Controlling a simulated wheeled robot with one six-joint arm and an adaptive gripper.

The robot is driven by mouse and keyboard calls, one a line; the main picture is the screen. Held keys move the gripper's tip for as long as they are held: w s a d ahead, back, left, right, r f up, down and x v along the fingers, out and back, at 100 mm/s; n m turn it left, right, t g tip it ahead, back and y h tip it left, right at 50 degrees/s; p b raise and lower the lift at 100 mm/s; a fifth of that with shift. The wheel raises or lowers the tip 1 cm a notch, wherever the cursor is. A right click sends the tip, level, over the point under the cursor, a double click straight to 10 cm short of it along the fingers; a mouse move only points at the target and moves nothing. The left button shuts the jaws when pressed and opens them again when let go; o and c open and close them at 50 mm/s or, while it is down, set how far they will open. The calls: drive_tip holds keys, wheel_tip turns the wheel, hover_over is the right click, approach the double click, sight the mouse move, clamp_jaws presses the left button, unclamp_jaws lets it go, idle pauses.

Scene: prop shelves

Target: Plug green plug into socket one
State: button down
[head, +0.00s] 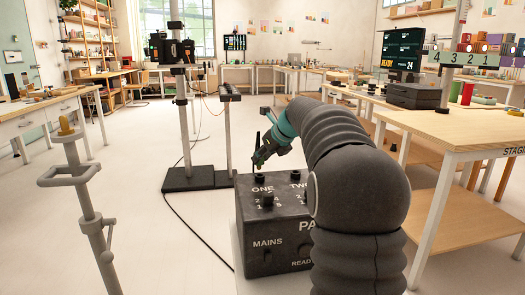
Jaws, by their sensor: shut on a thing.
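A dark panel box (268,240) stands low in front of me, with white lettering ONE, TWO and MAINS. Socket one (260,178) is a black round fitting on its top, near the word ONE. My gripper (260,158) is just above and close to socket one, pointing down. It is shut on a small dark greenish thing, which appears to be the green plug. The plug is tiny here and largely hidden by the fingers, so I cannot tell whether it touches the socket.
A grey stand (85,190) rises at the left. A black-based post (190,178) stands behind the box. A dark cable (195,232) crosses the floor.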

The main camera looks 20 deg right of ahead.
sight(263, 177)
drive_tip(key=shift+f, duration=0.4)
drive_tip(key=shift+s+d+f, duration=0.1)
drive_tip(key=shift+s+f, duration=0.1)
drive_tip(key=shift+f, duration=1.3)
idle(4.4)
drive_tip(key=c, duration=0.8)
unclamp_jaws()
drive_tip(key=v, duration=1.2)
drive_tip(key=shift+r, duration=0.1)
